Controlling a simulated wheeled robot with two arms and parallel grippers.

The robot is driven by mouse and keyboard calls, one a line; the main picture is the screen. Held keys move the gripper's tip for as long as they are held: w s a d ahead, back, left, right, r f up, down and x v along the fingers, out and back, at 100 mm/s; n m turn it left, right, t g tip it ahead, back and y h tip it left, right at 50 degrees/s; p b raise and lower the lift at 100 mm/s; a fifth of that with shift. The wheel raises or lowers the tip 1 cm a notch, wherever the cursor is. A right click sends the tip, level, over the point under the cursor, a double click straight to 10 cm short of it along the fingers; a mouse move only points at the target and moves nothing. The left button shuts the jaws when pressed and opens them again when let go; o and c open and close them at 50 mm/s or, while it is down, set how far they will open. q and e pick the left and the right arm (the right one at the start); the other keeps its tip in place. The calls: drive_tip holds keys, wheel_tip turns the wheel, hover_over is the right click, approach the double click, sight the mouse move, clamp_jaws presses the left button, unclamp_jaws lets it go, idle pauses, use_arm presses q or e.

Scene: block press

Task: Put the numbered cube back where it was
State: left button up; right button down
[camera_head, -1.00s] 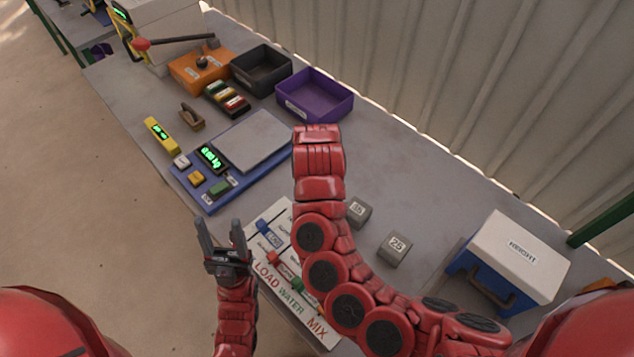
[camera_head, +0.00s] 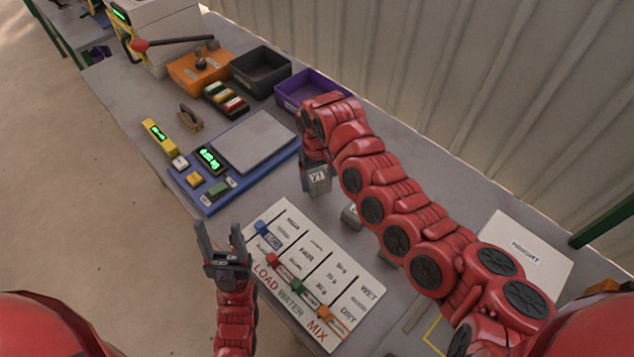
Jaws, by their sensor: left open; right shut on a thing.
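My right gripper (camera_head: 316,172) points down and is shut on a grey numbered cube (camera_head: 319,181); I cannot read its number surely. The held cube is over the table, right of the blue scale (camera_head: 252,140), and I cannot tell whether it touches the table. A second grey cube (camera_head: 350,216) stands on the table beside my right arm, partly hidden by it. Another grey cube is mostly hidden under that arm. My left gripper (camera_head: 217,232) is open and empty, left of the white slider board (camera_head: 318,275).
Purple (camera_head: 285,102) and black (camera_head: 262,84) bins and an orange box (camera_head: 190,80) stand at the back. A yellow device (camera_head: 158,135) lies left of the scale. A white-topped case (camera_head: 520,250) stands at the right. The corrugated wall bounds the far side.

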sight(317, 183)
drive_tip(key=shift+w+a+r, duration=0.1)
drive_tip(key=shift+w+r, duration=0.05)
drive_tip(key=shift+w, duration=0.25)
drive_tip(key=shift+w+p, duration=0.25)
drive_tip(key=shift+p, duration=0.25)
wheel_tip(317, 183, down, 3)
drive_tip(key=shift+s+p, duration=0.1)
drive_tip(key=shift+p, duration=0.45)
drive_tip(key=shift+f, duration=0.3)
drive_tip(key=shift+f, duration=0.2)
unclamp_jaws()
drive_tip(key=shift+r, duration=0.1)
